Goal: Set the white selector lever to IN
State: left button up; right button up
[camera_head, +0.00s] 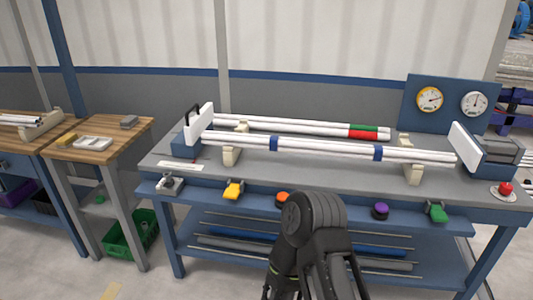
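A small pale grey and white switch unit (170,184) sits at the left end of the bench's front ledge. It has a short upright lever, which appears to be the selector. Its markings are too small to read, so its setting cannot be told. A dark link of one of my arms rises at the bottom centre, in front of the bench and well to the right of the switch unit. I cannot tell which arm it is. No gripper fingertips show clearly.
White pipes (320,147) with blue bands lie on cream supports between two white end plates. Along the ledge are a yellow pedal (233,190), orange button (283,199), purple button (380,211) and green pedal (437,211). A red button (504,189) stands at the right.

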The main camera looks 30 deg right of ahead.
aim_at(167, 175)
jog(key=i+j, duration=0.25)
jog(key=j, duration=0.15)
jog(key=i+j, duration=0.25)
jog(key=j, duration=0.15)
jog(key=i+j, duration=0.25)
jog(key=j, duration=0.15)
jog(key=i+j, duration=0.25)
jog(key=j, duration=0.15)
jog(key=i+j+z, duration=0.1)
jog(key=i+j, duration=0.15)
jog(key=j, duration=0.15)
